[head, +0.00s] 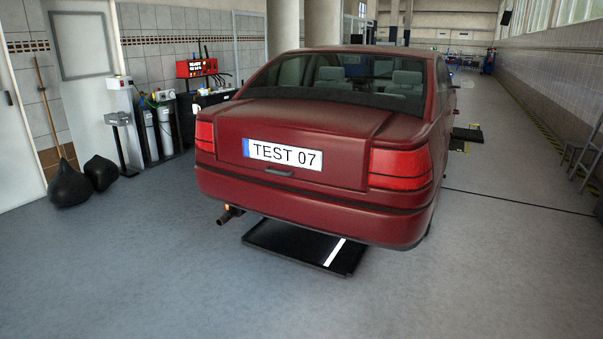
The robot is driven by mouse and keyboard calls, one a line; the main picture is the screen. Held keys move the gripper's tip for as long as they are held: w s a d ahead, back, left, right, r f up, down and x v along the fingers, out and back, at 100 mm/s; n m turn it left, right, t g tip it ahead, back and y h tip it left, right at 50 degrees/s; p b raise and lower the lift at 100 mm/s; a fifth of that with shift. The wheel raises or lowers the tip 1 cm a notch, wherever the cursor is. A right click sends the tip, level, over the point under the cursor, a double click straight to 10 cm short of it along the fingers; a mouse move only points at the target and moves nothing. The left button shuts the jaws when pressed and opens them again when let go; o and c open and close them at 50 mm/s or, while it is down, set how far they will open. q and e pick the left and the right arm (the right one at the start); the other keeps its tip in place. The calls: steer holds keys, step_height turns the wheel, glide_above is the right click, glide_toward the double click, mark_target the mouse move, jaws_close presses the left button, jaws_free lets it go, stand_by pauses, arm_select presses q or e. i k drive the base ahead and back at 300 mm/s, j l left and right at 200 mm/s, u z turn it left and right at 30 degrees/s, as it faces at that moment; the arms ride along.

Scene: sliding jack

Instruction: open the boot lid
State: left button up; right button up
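A dark red car stands with its rear towards me in the middle of the head view. Its boot lid (300,118) is shut and lies flush with the body. A white number plate (283,155) reading TEST 07 is on the lid's rear face. A small dark handle (279,172) sits just below the plate. Red tail lights (400,168) flank the lid. Neither of my grippers shows in this view.
A black platform (300,244) with a white stripe lies under the car's rear. An exhaust pipe (230,214) sticks out at lower left. Black bags (70,184) and a workbench stand at the left wall. The floor before the car is clear.

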mark_target(323, 142)
steer(key=i, duration=1)
steer(key=i+j+z, duration=0.1)
steer(key=i, duration=0.95)
steer(key=i+j, duration=0.1)
steer(key=i, duration=0.9)
steer(key=l+z, duration=0.05)
